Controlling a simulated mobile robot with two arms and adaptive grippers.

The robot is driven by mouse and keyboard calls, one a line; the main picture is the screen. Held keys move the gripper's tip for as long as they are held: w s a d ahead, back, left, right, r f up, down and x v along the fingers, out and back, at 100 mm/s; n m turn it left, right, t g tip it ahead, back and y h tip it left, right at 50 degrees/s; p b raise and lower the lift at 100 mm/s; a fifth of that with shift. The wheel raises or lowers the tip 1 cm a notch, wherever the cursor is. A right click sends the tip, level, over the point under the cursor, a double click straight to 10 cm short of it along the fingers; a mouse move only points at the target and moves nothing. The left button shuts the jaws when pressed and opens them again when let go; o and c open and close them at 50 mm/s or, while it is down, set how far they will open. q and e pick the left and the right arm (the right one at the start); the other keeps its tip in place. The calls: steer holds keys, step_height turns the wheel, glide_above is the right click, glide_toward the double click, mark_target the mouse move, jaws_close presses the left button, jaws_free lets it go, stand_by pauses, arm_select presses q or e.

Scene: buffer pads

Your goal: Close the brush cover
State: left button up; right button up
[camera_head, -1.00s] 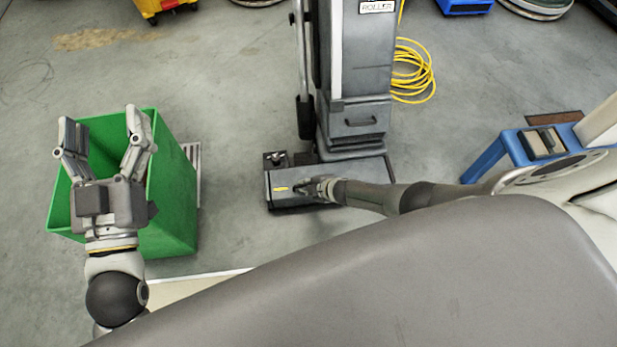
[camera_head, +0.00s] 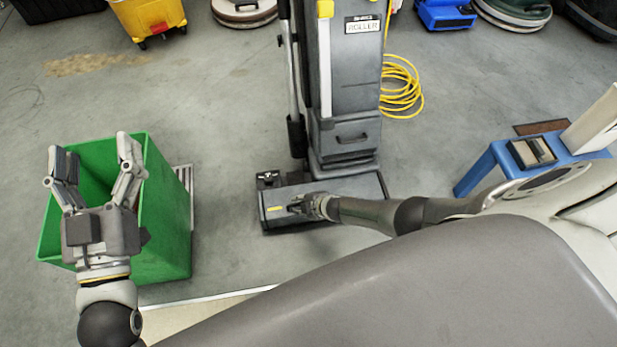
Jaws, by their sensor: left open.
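The grey roller machine (camera_head: 345,95) stands upright in the middle of the floor. Its low brush head with the brush cover (camera_head: 277,208) is at its foot, with a small yellow mark on the front part. The cover looks flat on the head, but I cannot tell whether it is fully shut. My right gripper (camera_head: 297,207) is over the cover, at or very near its surface; its fingers are too small to judge. My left gripper (camera_head: 92,160) is open and empty, above the green bin and apart from the machine.
The green bin (camera_head: 168,225) stands at the left, beside a floor grate (camera_head: 184,180). A yellow cable (camera_head: 402,90) lies behind the machine. A yellow bucket (camera_head: 148,15) stands at the back left.

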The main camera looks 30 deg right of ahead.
steer(key=shift+s+d+r, duration=0.25)
steer(key=shift+d+r, duration=0.05)
steer(key=shift+r, duration=0.25)
steer(key=shift+s+r, duration=0.65)
steer(key=shift+s, duration=0.1)
steer(key=v, duration=0.8)
steer(key=shift+s+r, duration=0.15)
steer(key=shift+r, duration=0.15)
steer(key=shift+d, duration=0.1)
